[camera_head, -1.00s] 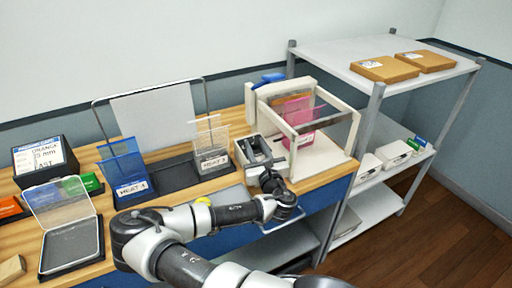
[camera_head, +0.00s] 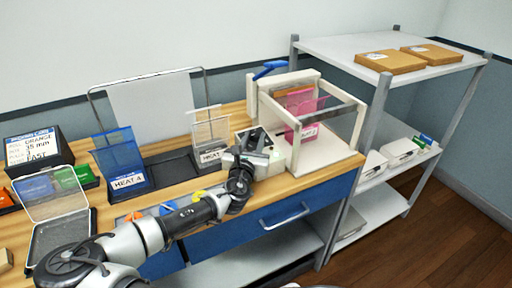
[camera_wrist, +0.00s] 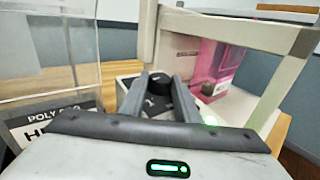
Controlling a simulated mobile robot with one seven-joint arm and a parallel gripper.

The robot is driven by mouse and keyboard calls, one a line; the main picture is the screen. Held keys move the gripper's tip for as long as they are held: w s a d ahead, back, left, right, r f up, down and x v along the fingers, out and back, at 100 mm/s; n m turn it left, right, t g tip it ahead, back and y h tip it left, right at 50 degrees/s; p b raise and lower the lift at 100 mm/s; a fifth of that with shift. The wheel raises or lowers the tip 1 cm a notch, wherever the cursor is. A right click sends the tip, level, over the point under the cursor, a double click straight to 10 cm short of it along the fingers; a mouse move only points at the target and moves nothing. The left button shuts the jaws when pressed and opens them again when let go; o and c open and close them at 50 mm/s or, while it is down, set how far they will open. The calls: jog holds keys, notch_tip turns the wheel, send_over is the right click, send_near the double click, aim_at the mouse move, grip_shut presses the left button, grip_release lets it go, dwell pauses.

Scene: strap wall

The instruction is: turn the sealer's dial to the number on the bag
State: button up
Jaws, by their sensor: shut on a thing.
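The sealer (camera_head: 349,154) is a cream machine with a square frame and a blue lever (camera_head: 269,69) at its back left. A pink bag (camera_head: 303,118) hangs inside the frame; it also shows in the wrist view (camera_wrist: 222,62). Its small white label is too small to read. The sealer's dial (camera_wrist: 158,97) is a black knob on the left front part of the sealer. My gripper (camera_head: 263,142) is over that part, its two fingers on either side of the dial and shut on it. The dial's setting cannot be read.
A blue pouch (camera_head: 121,160) marked HEAT 4 and a clear pouch (camera_head: 211,135) marked HEAT stand left of the sealer. An open lidded case (camera_head: 60,235) and an order card (camera_head: 31,147) are at the far left. A shelf (camera_head: 350,45) with cardboard boxes stands right.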

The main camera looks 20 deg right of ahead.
jog(key=m+g+h+b, duration=0.1)
jog(key=m+g+h, duration=0.1)
jog(key=m+g+h+b, duration=0.1)
jog(key=shift+w+a+f+b, duration=0.1)
jog(key=shift+w+a+b, duration=0.2)
jog(key=shift+a, duration=0.05)
jog(key=shift+w+m+g+h+b, duration=0.1)
jog(key=shift+m+g+h+b, duration=0.35)
jog(key=shift+m+g, duration=0.45)
jog(key=shift+g+h, duration=0.25)
jog(key=shift+g, duration=0.05)
jog(key=o, duration=1)
jog(key=shift+o, duration=0.2)
jog(key=p+v, duration=0.1)
jog(key=v, duration=1.6)
jog(key=shift+a, duration=0.15)
jog(key=shift+s, duration=0.2)
